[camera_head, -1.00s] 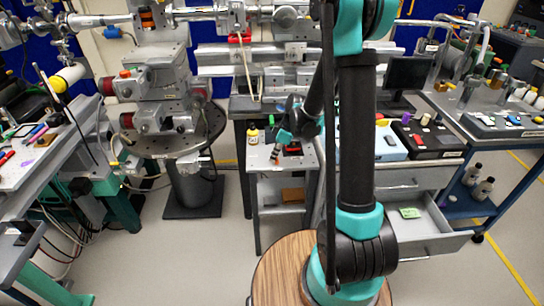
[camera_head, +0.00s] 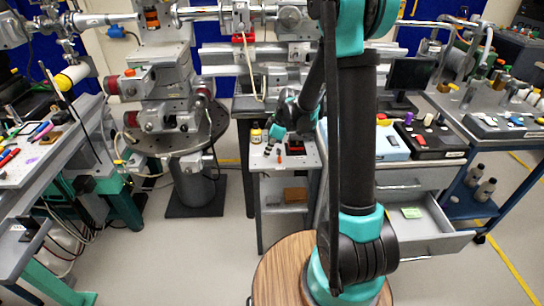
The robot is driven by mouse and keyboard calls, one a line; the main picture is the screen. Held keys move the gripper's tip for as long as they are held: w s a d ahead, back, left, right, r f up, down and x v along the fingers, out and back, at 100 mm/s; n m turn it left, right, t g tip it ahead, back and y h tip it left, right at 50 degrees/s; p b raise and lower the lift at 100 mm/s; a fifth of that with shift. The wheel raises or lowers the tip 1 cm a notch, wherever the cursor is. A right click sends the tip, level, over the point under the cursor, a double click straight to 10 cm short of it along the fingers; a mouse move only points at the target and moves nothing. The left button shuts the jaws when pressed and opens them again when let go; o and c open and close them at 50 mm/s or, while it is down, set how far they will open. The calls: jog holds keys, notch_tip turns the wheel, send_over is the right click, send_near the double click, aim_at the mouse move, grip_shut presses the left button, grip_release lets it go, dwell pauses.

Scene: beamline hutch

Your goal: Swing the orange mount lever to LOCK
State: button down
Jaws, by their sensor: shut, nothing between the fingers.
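A small orange piece (camera_head: 279,156), which looks like the mount lever, stands on the small grey cart top. It is too small to read its angle or any LOCK marking. My gripper (camera_head: 267,150) is just left of it, pointing down at the cart top, with its dark fingers shut and empty. A small gap seems to show between the fingers and the orange piece, but I cannot tell whether they touch. A black block with a red part (camera_head: 295,147) sits just to the right.
A yellow-labelled bottle (camera_head: 256,134) stands at the cart's back left. An open drawer (camera_head: 425,222) juts out at right. A round grey pedestal table (camera_head: 200,150) is at left.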

jog(key=v, duration=0.8)
jog(key=shift+w+d+r, duration=0.2)
jog(key=shift+d+r, duration=0.1)
jog(key=shift+r, duration=0.05)
